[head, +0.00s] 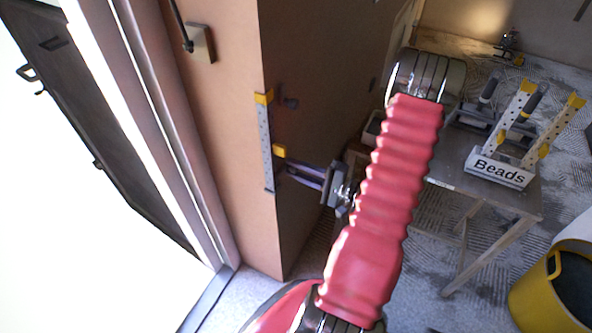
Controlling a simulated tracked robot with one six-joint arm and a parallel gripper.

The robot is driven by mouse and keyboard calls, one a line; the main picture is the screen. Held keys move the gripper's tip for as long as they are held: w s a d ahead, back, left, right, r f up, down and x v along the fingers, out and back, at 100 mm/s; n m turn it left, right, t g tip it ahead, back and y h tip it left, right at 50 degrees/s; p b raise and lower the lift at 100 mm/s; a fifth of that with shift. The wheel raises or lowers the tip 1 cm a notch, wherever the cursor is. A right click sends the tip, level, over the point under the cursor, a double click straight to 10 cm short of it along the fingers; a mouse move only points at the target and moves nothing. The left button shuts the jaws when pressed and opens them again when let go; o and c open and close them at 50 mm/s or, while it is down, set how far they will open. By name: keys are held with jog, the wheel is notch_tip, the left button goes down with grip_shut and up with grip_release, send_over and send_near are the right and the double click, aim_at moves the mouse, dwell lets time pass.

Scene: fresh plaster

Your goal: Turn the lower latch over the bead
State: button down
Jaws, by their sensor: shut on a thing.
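The bead (265,140) is a pale perforated metal strip with yellow pieces near its top and lower part, standing upright along the brown wall corner. A small dark upper latch (288,102) sits on the shaded wall face, right of the bead's top and apart from the strip. My gripper (287,172) reaches in from the right, with its fingers just below the lower yellow piece and beside the bead. It is shut at the spot of the lower latch, which the fingers hide. I cannot see how far that latch is turned.
A table (470,187) at the right carries a white box labelled Beads (497,170) with spare beads, and tools. A yellow bucket (550,290) stands at the lower right. A bright doorway lies left; a switch box (200,43) is high on the wall.

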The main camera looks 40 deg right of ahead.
jog(key=shift+s+a+f, duration=0.1)
jog(key=shift+a+f, duration=0.1)
jog(key=c, duration=1.8)
grip_release()
jog(key=shift+c, duration=0.2)
jog(key=o, duration=0.3)
jog(key=shift+d+r, duration=0.15)
jog(key=v, duration=1.3)
jog(key=shift+s, duration=0.35)
